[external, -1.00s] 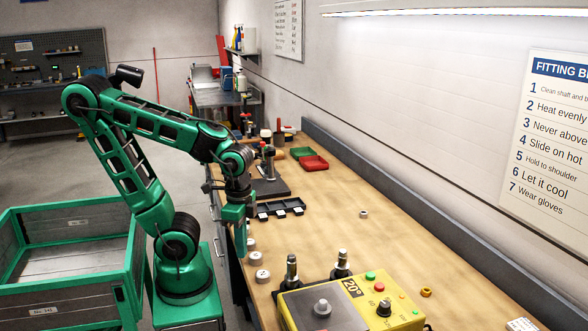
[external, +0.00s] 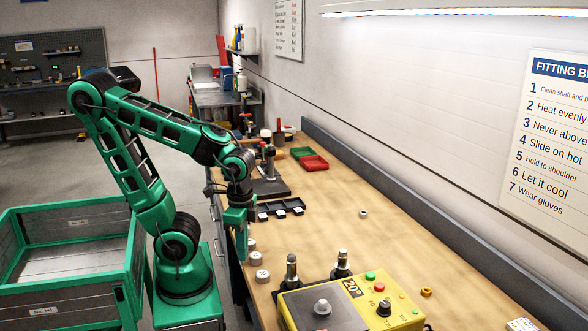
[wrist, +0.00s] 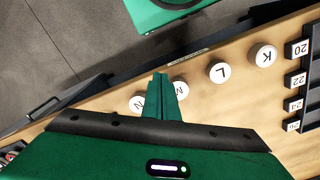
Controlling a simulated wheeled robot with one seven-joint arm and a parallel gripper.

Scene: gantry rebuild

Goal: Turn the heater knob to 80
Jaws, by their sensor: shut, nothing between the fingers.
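The yellow heater box (external: 300,313) stands at the near end of the bench in the external view, with "20°" on its dark label. In the wrist view my fingers (wrist: 166,97) are shut and empty, above round caps. The heater is not in the wrist view.
White caps lettered K (wrist: 266,56) and L (wrist: 218,72) lie along the bench edge; two more are partly hidden by my fingers. A black tray (external: 280,208) and red and green bins (external: 314,163) lie farther back. The bench middle is mostly clear.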

